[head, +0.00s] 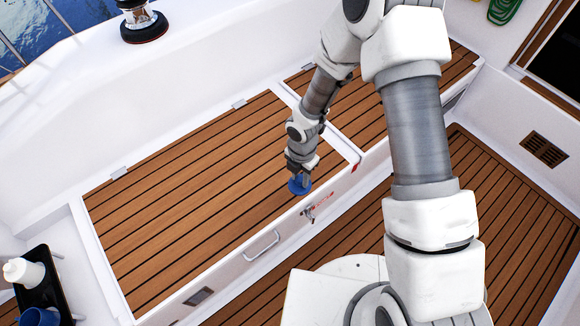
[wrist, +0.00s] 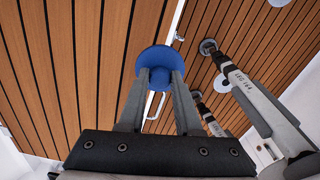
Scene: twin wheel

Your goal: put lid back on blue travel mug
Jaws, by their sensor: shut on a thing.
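My gripper (head: 301,177) is shut on a round blue lid (head: 298,188), low over the slatted wooden bench seat near its front edge. In the wrist view the lid (wrist: 161,57) sits between the tips of the two grey fingers (wrist: 160,78). I cannot tell whether the lid touches the wood. The blue travel mug (head: 39,317) is at the bottom left of the head view, on a black tray and cut off by the frame edge; its top is only partly in view.
A white bottle (head: 22,272) lies or stands on the black tray (head: 47,262), close to the mug. The wooden bench seat (head: 180,210) is clear between lid and tray. A metal handle (head: 262,244) and a latch (head: 309,212) are on the bench front. A winch (head: 143,22) stands at the back.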

